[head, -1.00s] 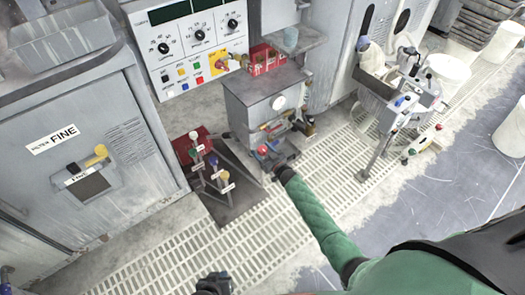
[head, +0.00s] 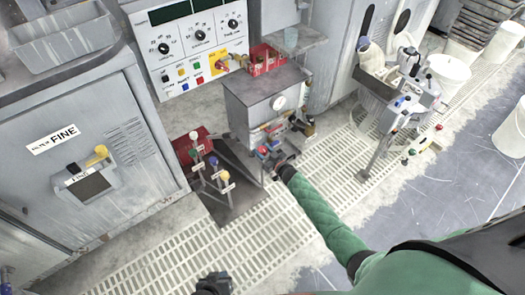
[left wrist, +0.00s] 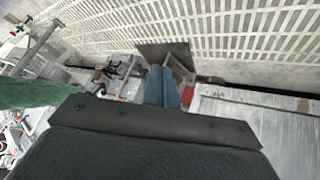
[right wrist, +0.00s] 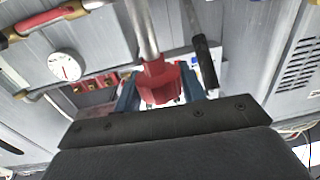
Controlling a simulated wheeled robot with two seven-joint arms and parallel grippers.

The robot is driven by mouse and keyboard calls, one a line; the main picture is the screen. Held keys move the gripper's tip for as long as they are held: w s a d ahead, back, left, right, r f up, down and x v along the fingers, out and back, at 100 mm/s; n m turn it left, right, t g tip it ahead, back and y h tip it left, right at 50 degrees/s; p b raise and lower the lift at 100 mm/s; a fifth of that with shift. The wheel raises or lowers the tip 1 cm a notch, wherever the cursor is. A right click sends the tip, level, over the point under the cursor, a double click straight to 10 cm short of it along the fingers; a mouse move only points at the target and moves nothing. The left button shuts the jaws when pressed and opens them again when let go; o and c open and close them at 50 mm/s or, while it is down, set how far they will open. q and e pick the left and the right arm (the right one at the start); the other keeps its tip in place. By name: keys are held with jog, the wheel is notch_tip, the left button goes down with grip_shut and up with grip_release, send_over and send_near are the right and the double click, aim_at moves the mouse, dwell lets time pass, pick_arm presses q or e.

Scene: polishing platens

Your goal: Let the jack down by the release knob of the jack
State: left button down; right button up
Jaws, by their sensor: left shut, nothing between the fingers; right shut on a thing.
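My right gripper (right wrist: 160,92) is shut on a red lobed knob (right wrist: 158,76) at the end of a silver rod, its blue fingers on either side. In the head view my right gripper (head: 272,160) is low at the front of a grey cabinet unit (head: 262,98) with a round gauge (head: 278,102). I take the red knob for the jack's release knob; the rest of the jack is not clearly told apart. My left gripper (head: 213,284) is at the bottom edge of the head view. Its blue fingers (left wrist: 163,85) are together and empty in the left wrist view.
A lever stand with coloured balls (head: 226,188) stands left of the grey unit. A black-gripped lever (right wrist: 205,62) is just right of the knob. A FINE filter cabinet (head: 120,160) is at left. Slatted white floor grating (head: 165,262) lies clear in front.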

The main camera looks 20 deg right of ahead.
jog(key=shift+d+n+g+y, duration=0.15)
jog(key=shift+n+g+y, duration=0.15)
jog(key=shift+n+y, duration=0.35)
jog(key=shift+n+g+y, duration=0.55)
jog(key=shift+g+y, duration=0.05)
jog(key=shift+y, duration=0.35)
jog(key=shift+f+n+g+y+b, duration=0.1)
jog(key=shift+n+g+y+b, duration=0.85)
jog(key=shift+y, duration=0.25)
jog(key=n+g+y+b, duration=0.3)
jog(key=g, duration=0.1)
jog(key=shift+f+n+g+b, duration=0.1)
jog(key=shift+n+g+b, duration=0.15)
jog(key=shift+b, duration=0.15)
pick_arm(q)
notch_tip(320, 180, down, 12)
jog(key=s+b, duration=0.1)
jog(key=b, duration=0.1)
jog(key=shift+a+f+t, duration=0.15)
jog(key=shift+f+t, duration=0.1)
jog(key=shift+t, duration=0.15)
pick_arm(e)
jog(key=shift+r+n+g+y, duration=0.2)
jog(key=shift+n+g+y, duration=0.4)
jog(key=shift+n+g, duration=0.5)
pick_arm(q)
jog(key=shift+s, duration=0.1)
